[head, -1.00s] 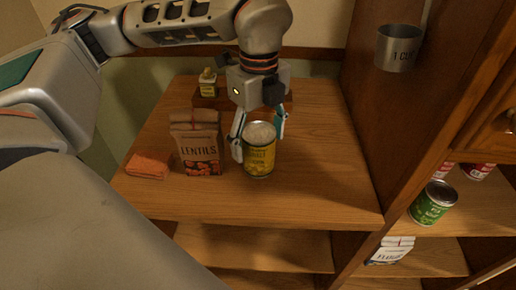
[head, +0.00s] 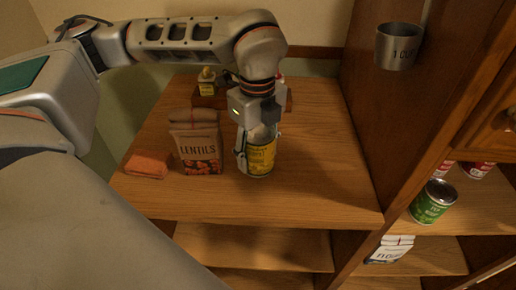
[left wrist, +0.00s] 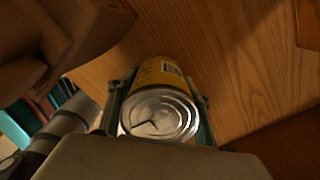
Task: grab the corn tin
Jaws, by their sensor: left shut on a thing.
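The corn tin (head: 261,158) is yellow with a silvery lid and stands upright on the wooden shelf top. In the left wrist view the tin (left wrist: 160,108) sits between the two fingers, its ridged metal lid towards the camera. My left gripper (head: 258,145) comes down over the tin from above and is shut on it, one finger on each side. The gripper hides the tin's lid and upper part in the head view. My right gripper is not in view.
A small bottle (head: 207,80) stands behind. A metal cup (head: 398,46) hangs on the right panel. The shelf top (head: 325,170) right of the tin is clear.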

